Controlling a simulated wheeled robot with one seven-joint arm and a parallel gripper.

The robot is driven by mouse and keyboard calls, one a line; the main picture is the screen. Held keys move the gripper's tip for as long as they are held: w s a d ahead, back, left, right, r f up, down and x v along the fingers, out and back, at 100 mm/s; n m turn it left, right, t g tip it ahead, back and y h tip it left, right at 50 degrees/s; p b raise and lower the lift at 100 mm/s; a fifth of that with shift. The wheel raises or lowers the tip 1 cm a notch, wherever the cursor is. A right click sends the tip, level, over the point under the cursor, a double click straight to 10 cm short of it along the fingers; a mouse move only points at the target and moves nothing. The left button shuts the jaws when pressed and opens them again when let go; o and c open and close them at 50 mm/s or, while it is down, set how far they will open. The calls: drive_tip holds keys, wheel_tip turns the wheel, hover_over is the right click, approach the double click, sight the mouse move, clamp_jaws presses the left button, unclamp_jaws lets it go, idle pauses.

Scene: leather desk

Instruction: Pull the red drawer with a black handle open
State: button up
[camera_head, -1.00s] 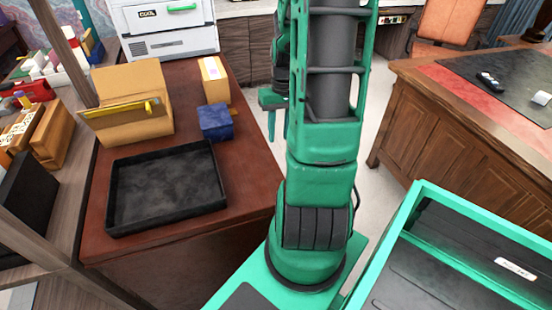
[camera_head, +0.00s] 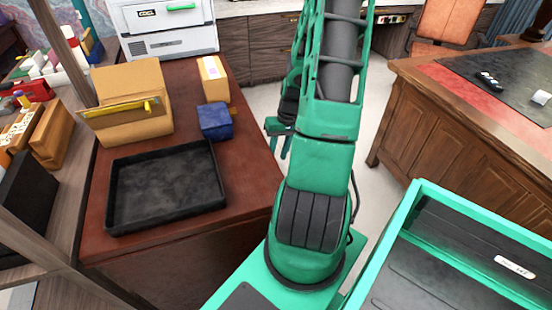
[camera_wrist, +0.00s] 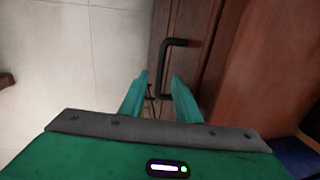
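In the wrist view a black bar handle (camera_wrist: 165,68) stands out from a reddish-brown drawer front (camera_wrist: 207,22). My gripper (camera_wrist: 158,92) is open, its two green fingers apart. The near end of the handle shows in the gap between the fingertips. I cannot tell whether the fingers reach around it or touch it. In the head view my gripper (camera_head: 280,148) hangs beside the right side of the red-brown desk (camera_head: 245,165). The drawer and handle are hidden there, so I cannot tell if the drawer stands out at all.
A black tray (camera_head: 112,190), a cardboard box (camera_head: 125,75), a blue box (camera_head: 215,121) and a yellow carton (camera_head: 213,80) sit on the desk. A white printer (camera_head: 165,25) stands behind. A wooden desk (camera_head: 430,125) stands at right, with pale floor (camera_head: 375,85) between.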

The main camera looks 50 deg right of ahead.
drive_tip(key=shift+w+a+f, duration=0.1)
drive_tip(key=shift+a+f, duration=0.05)
drive_tip(key=shift+f, duration=0.6)
drive_tip(key=shift+a+f, duration=0.1)
drive_tip(key=shift+f, duration=0.65)
drive_tip(key=shift+c, duration=0.5)
